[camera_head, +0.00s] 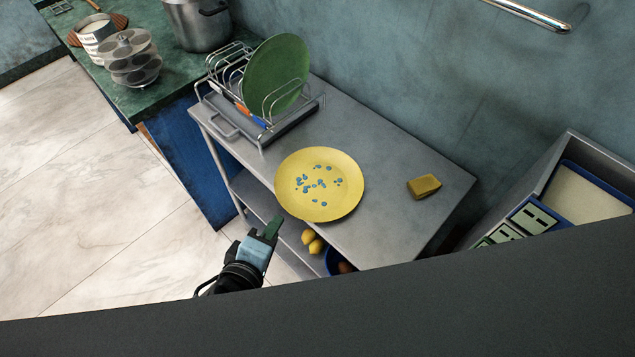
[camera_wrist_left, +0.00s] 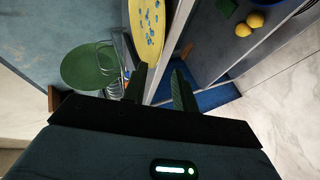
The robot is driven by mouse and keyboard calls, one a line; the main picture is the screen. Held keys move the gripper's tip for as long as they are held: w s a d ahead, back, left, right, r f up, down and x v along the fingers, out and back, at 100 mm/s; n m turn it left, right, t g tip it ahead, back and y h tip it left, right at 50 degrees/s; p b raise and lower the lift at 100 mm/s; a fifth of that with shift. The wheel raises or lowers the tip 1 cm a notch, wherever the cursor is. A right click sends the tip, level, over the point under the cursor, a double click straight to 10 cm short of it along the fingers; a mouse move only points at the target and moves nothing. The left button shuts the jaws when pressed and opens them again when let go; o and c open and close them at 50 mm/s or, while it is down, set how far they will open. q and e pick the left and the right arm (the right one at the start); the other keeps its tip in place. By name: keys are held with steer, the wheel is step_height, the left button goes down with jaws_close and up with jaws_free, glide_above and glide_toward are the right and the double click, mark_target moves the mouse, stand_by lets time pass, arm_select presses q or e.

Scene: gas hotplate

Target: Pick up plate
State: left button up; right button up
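A yellow plate (camera_head: 345,170) with blue spots lies flat on a grey metal table (camera_head: 390,222), near its front edge. The plate also shows in part at the top of the left wrist view (camera_wrist_left: 140,20). A green plate (camera_head: 275,72) stands on edge in a wire dish rack (camera_head: 213,93) behind it; it shows in the left wrist view too (camera_wrist_left: 88,68). My left gripper (camera_head: 273,227) is in front of the table, below and left of the yellow plate and apart from it. Its fingers (camera_wrist_left: 162,76) are spread and empty. My right gripper is out of view.
A yellow sponge (camera_head: 424,186) lies right of the plate. Yellow fruit (camera_head: 312,241) and a blue bowl (camera_head: 334,262) sit on the lower shelf. A pot (camera_head: 197,25) and a tiered stand (camera_head: 131,60) are on the green counter. A blue-edged bin (camera_head: 580,195) is at right.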

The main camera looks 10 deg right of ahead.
mark_target(287, 207)
arm_select(q)
steer(key=x, duration=0.7)
steer(key=shift+w+r+p, duration=0.15)
steer(key=shift+w+p, duration=0.05)
steer(key=shift+p, duration=0.1)
jaws_close()
